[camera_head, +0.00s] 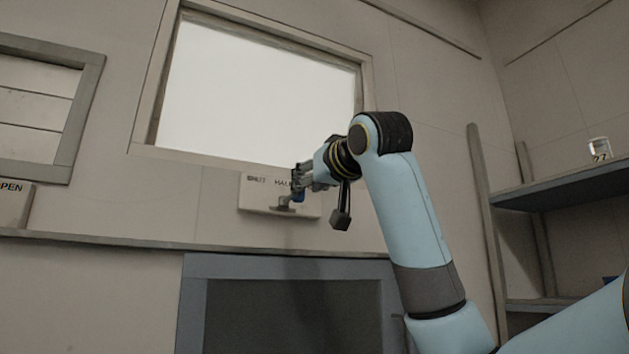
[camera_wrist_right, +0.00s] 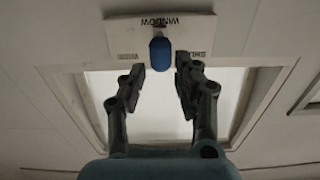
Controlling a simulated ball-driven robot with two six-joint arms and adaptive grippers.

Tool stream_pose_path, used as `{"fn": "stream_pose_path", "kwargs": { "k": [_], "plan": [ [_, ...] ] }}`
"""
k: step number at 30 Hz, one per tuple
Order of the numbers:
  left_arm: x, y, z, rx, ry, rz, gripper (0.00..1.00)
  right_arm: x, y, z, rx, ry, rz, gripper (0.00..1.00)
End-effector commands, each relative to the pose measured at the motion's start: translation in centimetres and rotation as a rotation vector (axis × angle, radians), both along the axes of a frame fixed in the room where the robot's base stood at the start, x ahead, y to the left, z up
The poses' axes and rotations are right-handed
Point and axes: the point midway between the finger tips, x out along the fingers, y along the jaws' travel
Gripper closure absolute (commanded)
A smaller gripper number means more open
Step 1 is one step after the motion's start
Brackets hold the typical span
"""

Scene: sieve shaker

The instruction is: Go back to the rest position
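My right arm comes in from the right in the head view. Its gripper (camera_head: 300,180) is at a small white panel (camera_head: 258,207) below the bright window. The panel carries lettering, with "HAL" partly hidden by the gripper, and a lever with a blue knob (camera_head: 298,196). In the right wrist view the fingers of the right gripper (camera_wrist_right: 160,68) stand apart. The blue knob (camera_wrist_right: 160,54) shows at the gap between the fingertips, with a visible space on each side. The panel there (camera_wrist_right: 130,38) reads "WINDOW". My left gripper is not in view.
The window frame (camera_head: 265,168) is just above the panel. A grey frame (camera_head: 195,310) around a dark opening is below. At the right is a dark shelf (camera_head: 560,190) with a glass jar (camera_head: 599,149). Another sign (camera_head: 14,203) reading "OPEN" is at the left edge.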

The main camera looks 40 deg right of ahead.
Motion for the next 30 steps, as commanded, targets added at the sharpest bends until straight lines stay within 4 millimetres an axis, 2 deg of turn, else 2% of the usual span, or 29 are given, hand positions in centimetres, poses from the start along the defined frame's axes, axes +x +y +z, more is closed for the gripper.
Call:
{"fn": "stream_pose_path", "kwargs": {
  "k": [3, 6, 24, 26, 27, 29, 30],
  "plan": [
    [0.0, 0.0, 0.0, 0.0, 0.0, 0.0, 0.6, -1.6, 0.3, 0.1, -0.001, -0.001, -0.002, 0.69],
    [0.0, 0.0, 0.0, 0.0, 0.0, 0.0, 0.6, -2.3, 0.5, 0.0, 0.0, -0.001, -0.001, 0.69],
    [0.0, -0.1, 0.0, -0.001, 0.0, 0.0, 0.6, -2.4, 0.6, -0.2, 0.0, 0.004, 0.0, 0.69],
    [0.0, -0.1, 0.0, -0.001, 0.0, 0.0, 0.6, -2.1, 0.8, -1.1, -0.001, 0.021, 0.003, 0.69],
    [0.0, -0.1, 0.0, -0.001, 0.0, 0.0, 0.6, -1.9, 1.0, -2.3, -0.004, 0.041, 0.007, 0.69],
    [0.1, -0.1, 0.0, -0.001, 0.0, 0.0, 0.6, -1.3, 1.5, -5.0, -0.008, 0.089, 0.016, 0.69],
    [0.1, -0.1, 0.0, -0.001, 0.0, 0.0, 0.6, -1.0, 2.0, -7.5, -0.011, 0.132, 0.024, 0.69]
  ]
}}
